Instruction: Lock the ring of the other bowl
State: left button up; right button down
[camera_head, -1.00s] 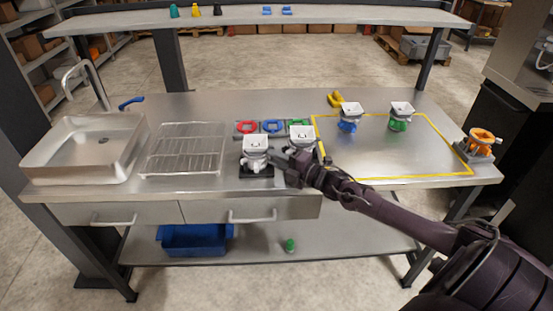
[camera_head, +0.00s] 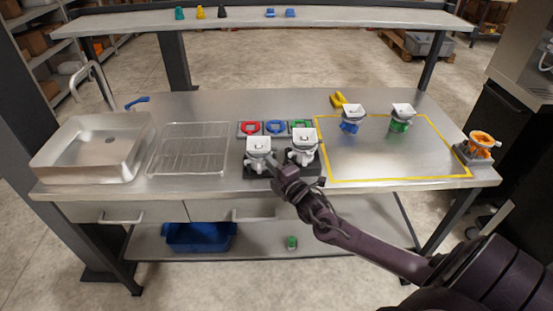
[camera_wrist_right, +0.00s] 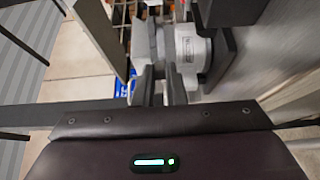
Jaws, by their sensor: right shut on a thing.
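Two white dispensers with square bowls stand side by side on black bases at the table's front middle: the left bowl (camera_head: 258,146) and the right bowl (camera_head: 302,141). My right gripper (camera_head: 273,163) reaches the lower right side of the left dispenser, at ring height. In the right wrist view, my gripper's fingers (camera_wrist_right: 162,84) are shut at the side of a pale round body (camera_wrist_right: 191,52) with a label. The gripped part seems to be its ring; the fingers mostly hide it. How far the ring is turned cannot be told. My left gripper is not in view.
Red (camera_head: 249,128), blue (camera_head: 275,127) and green (camera_head: 301,125) pads lie behind. A rack (camera_head: 188,150) and sink (camera_head: 90,147) are left.

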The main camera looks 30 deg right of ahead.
jog(key=shift+w+a+m+g+h, duration=0.15)
jog(key=shift+a+m+h, duration=0.4)
jog(key=shift+h, duration=0.4)
jog(key=shift+w+a+m+g+h, duration=0.1)
jog(key=shift+a+m+g+h, duration=0.2)
jog(key=shift+m+h, duration=0.55)
jog(key=shift+w+a+m+g+h, duration=0.1)
jog(key=shift+a+m+h, duration=0.4)
jog(key=shift+h, duration=0.6)
jog(key=c, duration=1.7)
grip_release()
jog(key=shift+c, duration=0.2)
